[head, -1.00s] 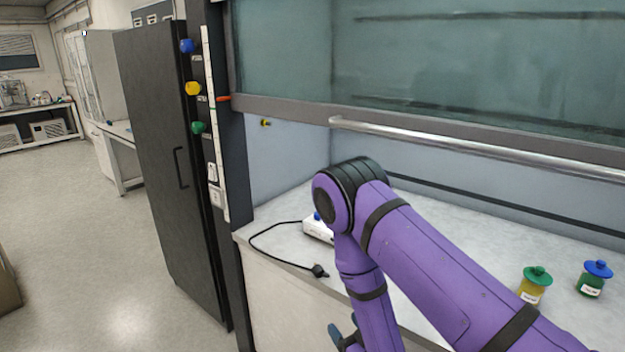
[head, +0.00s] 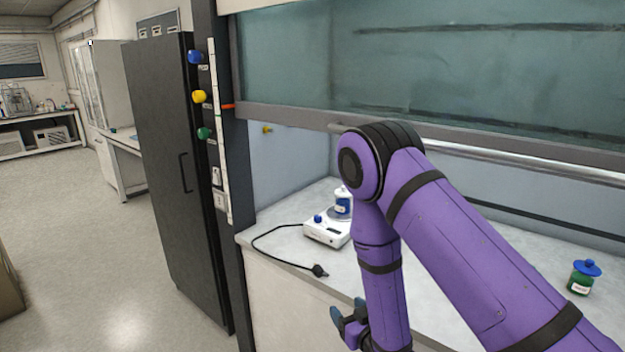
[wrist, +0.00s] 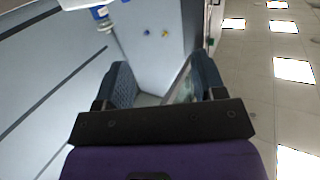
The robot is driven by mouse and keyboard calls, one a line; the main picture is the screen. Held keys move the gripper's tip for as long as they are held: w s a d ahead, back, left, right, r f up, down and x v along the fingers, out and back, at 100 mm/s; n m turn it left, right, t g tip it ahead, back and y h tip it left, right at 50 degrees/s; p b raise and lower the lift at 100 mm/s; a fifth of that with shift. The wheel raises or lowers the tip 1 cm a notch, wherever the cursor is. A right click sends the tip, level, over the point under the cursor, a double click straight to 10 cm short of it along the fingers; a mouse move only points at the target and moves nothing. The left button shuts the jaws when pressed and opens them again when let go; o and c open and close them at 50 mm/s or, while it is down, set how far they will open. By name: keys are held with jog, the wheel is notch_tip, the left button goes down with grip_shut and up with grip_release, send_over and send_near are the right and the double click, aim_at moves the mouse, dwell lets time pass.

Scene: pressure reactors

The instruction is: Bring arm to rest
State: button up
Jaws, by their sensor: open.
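My gripper (head: 348,318) hangs low in the head view, in front of the fume hood's bench edge. My purple arm is bent at the elbow above it, with the forearm pointing down. In the wrist view my gripper (wrist: 163,80) shows two dark fingers spread apart with nothing between them.
A white hotplate (head: 325,233) bears a blue-and-white vessel (head: 342,203), partly behind my arm. A black cable (head: 275,258) lies left of it. A green jar with a blue lid (head: 583,277) stands right. Open floor (head: 110,270) lies left of the dark cabinet (head: 165,170).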

jog(key=w+d+r+m+g+h, duration=0.1)
jog(key=w+d+r+h, duration=0.15)
jog(key=r, duration=0.45)
jog(key=w+d+r+m+g+h, duration=0.1)
jog(key=w+d+r, duration=0.15)
jog(key=r, duration=0.45)
jog(key=s+d+r+m+g+h, duration=0.1)
jog(key=s+d+r, duration=0.15)
jog(key=r, duration=0.35)
jog(key=s+d+r+g+h, duration=0.1)
jog(key=s+d+r, duration=0.1)
jog(key=d+r, duration=0.3)
jog(key=s+d+r+g, duration=0.2)
jog(key=s+d+r, duration=0.1)
jog(key=s, duration=0.6)
jog(key=s+d+r+m+g+h, duration=0.1)
jog(key=s+d+r+g, duration=0.1)
jog(key=s+r, duration=0.4)
jog(key=s+d+r+g, duration=0.2)
jog(key=s+d+r, duration=0.2)
jog(key=s, duration=0.9)
jog(key=shift+s+r+m, duration=0.3)
jog(key=shift+r+m, duration=0.05)
jog(key=shift+m, duration=0.05)
